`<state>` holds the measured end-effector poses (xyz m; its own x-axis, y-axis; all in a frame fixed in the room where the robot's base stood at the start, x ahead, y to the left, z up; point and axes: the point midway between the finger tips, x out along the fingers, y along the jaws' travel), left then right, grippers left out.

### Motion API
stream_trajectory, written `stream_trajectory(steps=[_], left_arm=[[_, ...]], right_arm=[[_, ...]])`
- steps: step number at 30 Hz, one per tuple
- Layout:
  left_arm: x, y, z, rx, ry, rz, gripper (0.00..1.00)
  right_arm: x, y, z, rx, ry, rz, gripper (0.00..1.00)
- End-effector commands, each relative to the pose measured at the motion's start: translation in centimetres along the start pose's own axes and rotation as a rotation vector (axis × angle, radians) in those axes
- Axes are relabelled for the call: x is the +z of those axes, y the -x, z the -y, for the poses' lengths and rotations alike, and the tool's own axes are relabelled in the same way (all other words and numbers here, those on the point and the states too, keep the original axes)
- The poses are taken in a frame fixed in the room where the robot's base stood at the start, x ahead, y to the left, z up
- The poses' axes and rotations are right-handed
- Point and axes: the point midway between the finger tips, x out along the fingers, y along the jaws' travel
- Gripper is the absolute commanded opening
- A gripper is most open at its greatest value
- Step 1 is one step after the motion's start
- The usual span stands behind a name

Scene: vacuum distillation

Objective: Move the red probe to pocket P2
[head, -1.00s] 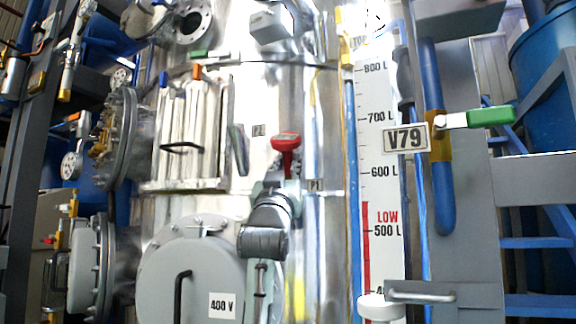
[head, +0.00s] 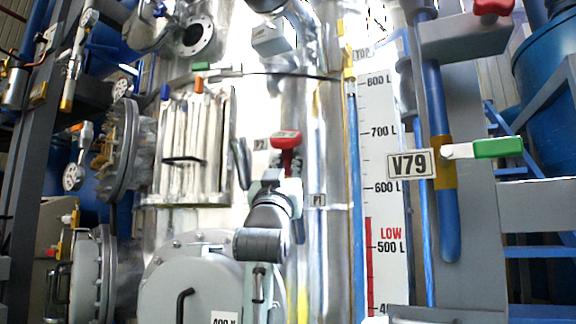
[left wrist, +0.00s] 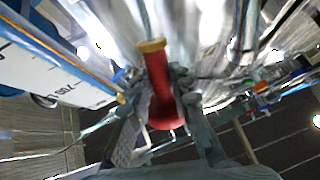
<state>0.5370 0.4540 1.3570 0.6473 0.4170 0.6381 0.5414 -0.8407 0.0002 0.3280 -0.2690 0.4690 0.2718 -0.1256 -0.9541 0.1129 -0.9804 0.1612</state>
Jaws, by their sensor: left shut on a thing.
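The red probe (head: 286,137) has a wide red head and a narrower stem, and stands upright in front of the shiny vessel in the head view. My left gripper (head: 282,176) is shut on its lower part. In the left wrist view the red probe (left wrist: 161,90) is between the two fingers, with a yellowish end pointing away. The P2 label (head: 260,144) is just left of the probe's head. The P1 label (head: 318,200) is lower and to the right. The pocket opening at P2 cannot be made out. My right gripper is not in view.
A ribbed panel (head: 192,140) and a round grey manway cover (head: 190,280) are left of and below the gripper. A level scale (head: 378,180) and the V79 valve with a green handle (head: 498,148) stand to the right. Vertical pipes run beside P1.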

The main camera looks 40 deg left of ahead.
Motion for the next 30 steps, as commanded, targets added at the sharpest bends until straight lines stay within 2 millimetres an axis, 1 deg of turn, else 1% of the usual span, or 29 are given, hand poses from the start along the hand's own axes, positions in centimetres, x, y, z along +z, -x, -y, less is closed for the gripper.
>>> stream_trajectory(steps=[1, 12, 30], left_arm=[[-0.2, -0.1, 0.0, 0.000, 0.000, -0.001, 0.00], [-0.4, 0.0, 0.0, 0.000, 0.000, -0.001, 0.00], [-2.8, 0.0, 0.0, 0.000, 0.000, -0.002, 0.00]], right_arm=[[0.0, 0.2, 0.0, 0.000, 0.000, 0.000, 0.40], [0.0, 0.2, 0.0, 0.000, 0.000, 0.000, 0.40], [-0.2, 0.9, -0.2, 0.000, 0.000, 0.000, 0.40]])
